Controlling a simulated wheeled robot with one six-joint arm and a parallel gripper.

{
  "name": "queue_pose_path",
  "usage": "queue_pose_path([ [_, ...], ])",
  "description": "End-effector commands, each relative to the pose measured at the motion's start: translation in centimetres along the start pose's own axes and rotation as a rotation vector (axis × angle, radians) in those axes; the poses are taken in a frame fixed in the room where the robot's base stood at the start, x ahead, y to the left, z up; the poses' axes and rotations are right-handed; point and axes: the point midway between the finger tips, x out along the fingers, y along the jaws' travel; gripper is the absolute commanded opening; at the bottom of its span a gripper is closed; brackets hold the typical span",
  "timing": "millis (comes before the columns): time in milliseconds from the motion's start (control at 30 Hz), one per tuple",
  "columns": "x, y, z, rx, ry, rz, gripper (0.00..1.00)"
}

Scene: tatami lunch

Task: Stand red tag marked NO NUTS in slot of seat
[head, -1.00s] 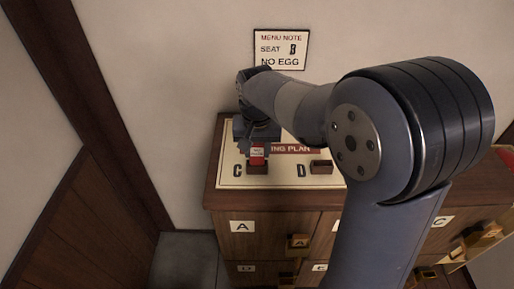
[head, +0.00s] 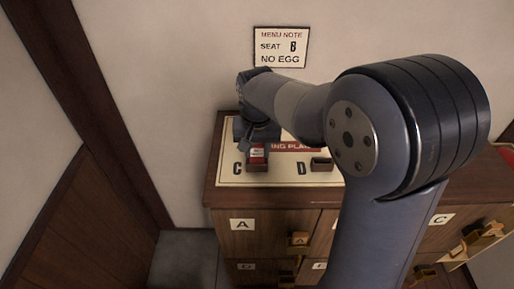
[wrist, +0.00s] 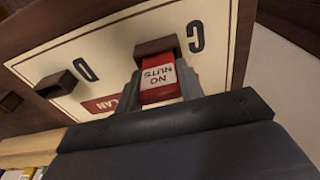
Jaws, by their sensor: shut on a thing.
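The red tag marked NO NUTS (wrist: 158,80) is held between the two fingers of my gripper (wrist: 160,92), which is shut on it. In the wrist view the tag's far end meets the brown slot block of seat C (wrist: 150,47). In the head view the tag (head: 257,154) stands about upright under my gripper (head: 257,142), at the seat C block (head: 257,166). I cannot tell how deep its lower end sits in the slot. The seat D block (head: 321,164) looks empty, and it also shows in the wrist view (wrist: 55,83).
The cream seating plan board (head: 278,180) lies on a wooden cabinet (head: 262,197) with lettered drawers. A wall note (head: 281,47) reads seat B, NO EGG. My arm hides the board's right part. The wall stands close behind the board.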

Motion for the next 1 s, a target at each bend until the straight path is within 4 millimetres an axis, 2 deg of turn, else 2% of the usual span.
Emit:
queue_pose_path([
  [67, -0.02, 0.0, -0.01, 0.0, 0.0, 0.0, 0.14],
  [100, -0.02, 0.0, -0.01, 0.0, 0.0, 0.0, 0.38],
  [300, -0.02, 0.0, -0.01, 0.0, 0.0, 0.0, 0.55],
  [400, -0.03, 0.0, -0.01, 0.0, 0.0, 0.0, 0.61],
  [567, -0.02, 0.0, -0.01, 0.0, 0.0, 0.0, 0.63],
  [900, -0.02, 0.0, -0.01, 0.0, 0.0, 0.0, 0.9],
  [1000, -0.02, 0.0, -0.01, 0.0, 0.0, 0.0, 0.9],
])
